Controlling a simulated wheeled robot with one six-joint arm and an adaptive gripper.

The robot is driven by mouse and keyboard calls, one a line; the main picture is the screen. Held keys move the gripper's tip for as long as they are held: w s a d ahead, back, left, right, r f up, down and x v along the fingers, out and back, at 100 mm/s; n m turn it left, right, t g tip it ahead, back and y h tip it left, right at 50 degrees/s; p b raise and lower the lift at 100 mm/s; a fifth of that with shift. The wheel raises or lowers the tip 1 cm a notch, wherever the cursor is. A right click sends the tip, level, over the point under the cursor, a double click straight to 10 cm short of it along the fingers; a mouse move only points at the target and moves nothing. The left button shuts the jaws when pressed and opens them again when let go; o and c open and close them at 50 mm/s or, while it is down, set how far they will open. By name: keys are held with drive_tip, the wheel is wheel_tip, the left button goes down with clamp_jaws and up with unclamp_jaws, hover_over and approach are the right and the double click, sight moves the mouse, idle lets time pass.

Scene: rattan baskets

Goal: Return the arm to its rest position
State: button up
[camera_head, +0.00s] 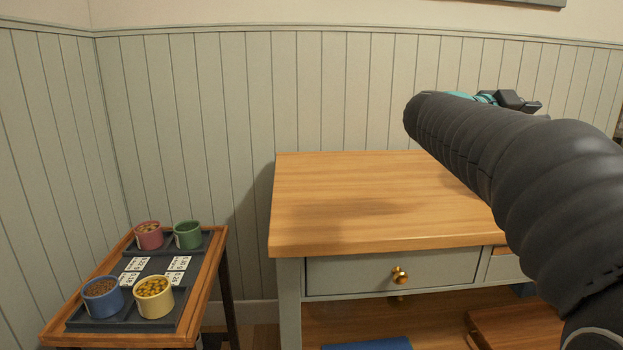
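My black arm comes in from the lower right and reaches up over the right part of the wooden table (340,200). My gripper (515,100) shows only in part behind the arm, at the upper right, with a dark end and a teal piece. It is above the tabletop, near the panelled wall in the picture. Its fingertips are not clear, so I cannot tell whether it is open or holds anything. The arm hides the right part of the table.
A side table (215,262) at the lower left holds a pink cup (149,241), green cup (188,241), blue cup (103,304) and yellow cup (154,304) on dark trays. The visible tabletop is bare. A drawer (350,274) with a brass knob is closed.

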drive_tip(key=w+a+r+n+t+y, duration=0.3)
drive_tip(key=a+n+t+y, duration=0.2)
drive_tip(key=a+n+t, duration=0.5)
drive_tip(key=s+a+f+n+t+y, duration=0.2)
drive_tip(key=s+a+f+n+y, duration=0.3)
drive_tip(key=a+f+n+y, duration=0.55)
drive_tip(key=s+a+f+n+g+y, duration=0.1)
drive_tip(key=s+a+f+g+y, duration=0.2)
drive_tip(key=f, duration=0.4)
drive_tip(key=s+a+f+n+g+y, duration=0.1)
drive_tip(key=s+a+f+g, duration=0.1)
drive_tip(key=s+f, duration=0.35)
drive_tip(key=s+d+f+g+h, duration=0.2)
drive_tip(key=s+f+g, duration=0.4)
drive_tip(key=s+f, duration=0.8)
drive_tip(key=shift+d+f+g, duration=0.3)
drive_tip(key=shift+d+f, duration=0.05)
drive_tip(key=shift+f, duration=0.05)
drive_tip(key=shift+s+n, duration=0.1)
drive_tip(key=shift+n, duration=0.15)
